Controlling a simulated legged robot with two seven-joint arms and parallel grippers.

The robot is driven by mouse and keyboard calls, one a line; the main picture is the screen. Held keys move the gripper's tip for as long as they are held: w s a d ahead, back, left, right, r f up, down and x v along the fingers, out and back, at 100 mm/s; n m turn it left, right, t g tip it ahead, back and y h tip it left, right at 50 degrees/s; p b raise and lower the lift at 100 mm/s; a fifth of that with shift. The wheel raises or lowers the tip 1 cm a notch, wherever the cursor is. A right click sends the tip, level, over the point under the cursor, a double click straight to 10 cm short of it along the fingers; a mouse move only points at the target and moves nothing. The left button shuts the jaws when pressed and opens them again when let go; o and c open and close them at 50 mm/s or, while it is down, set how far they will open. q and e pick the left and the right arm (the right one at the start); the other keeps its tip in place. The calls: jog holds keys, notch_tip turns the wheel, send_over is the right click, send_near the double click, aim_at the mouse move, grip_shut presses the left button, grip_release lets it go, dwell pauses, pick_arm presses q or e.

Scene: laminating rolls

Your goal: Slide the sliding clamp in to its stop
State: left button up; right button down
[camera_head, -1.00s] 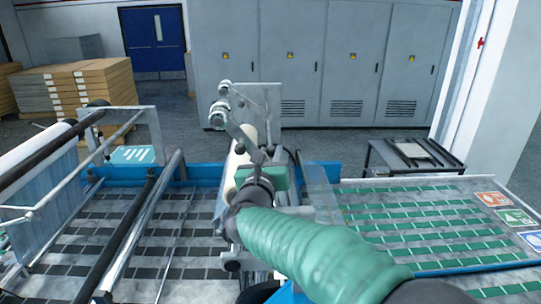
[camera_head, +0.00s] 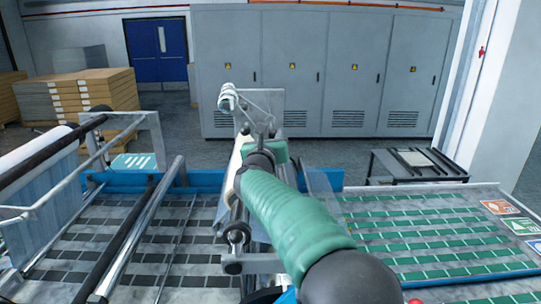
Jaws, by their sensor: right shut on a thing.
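My right arm comes in from the bottom right in a green sleeve. Its dark wrist leads to the right gripper (camera_head: 240,115), which is shut, apparently on the sliding clamp (camera_head: 228,98), a pale, rounded metal piece at the far end of the laminating unit. The clamp sits close to a grey upright plate (camera_head: 272,100). The gripper's fingers and the arm partly hide the clamp and its contact with the plate, so I cannot tell whether it touches a stop. A pale roll (camera_head: 236,170) lies just left of my wrist. My left gripper is not in view.
A conveyor with dark patches (camera_head: 110,222) lies left, with a film roll on a frame (camera_head: 35,160). A bed of green strips (camera_head: 415,235) lies right, beside a clear panel (camera_head: 322,190). A black side table (camera_head: 415,165) and grey cabinets (camera_head: 320,70) stand behind.

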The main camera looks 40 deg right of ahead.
jog(key=shift+w+d+f, duration=0.3)
jog(key=shift+w+d, duration=0.1)
jog(key=shift+d, duration=0.05)
jog(key=shift+s+r, duration=0.15)
jog(key=shift+r, duration=0.1)
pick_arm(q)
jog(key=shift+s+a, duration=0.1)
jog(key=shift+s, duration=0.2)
pick_arm(e)
jog(key=shift+r, duration=0.1)
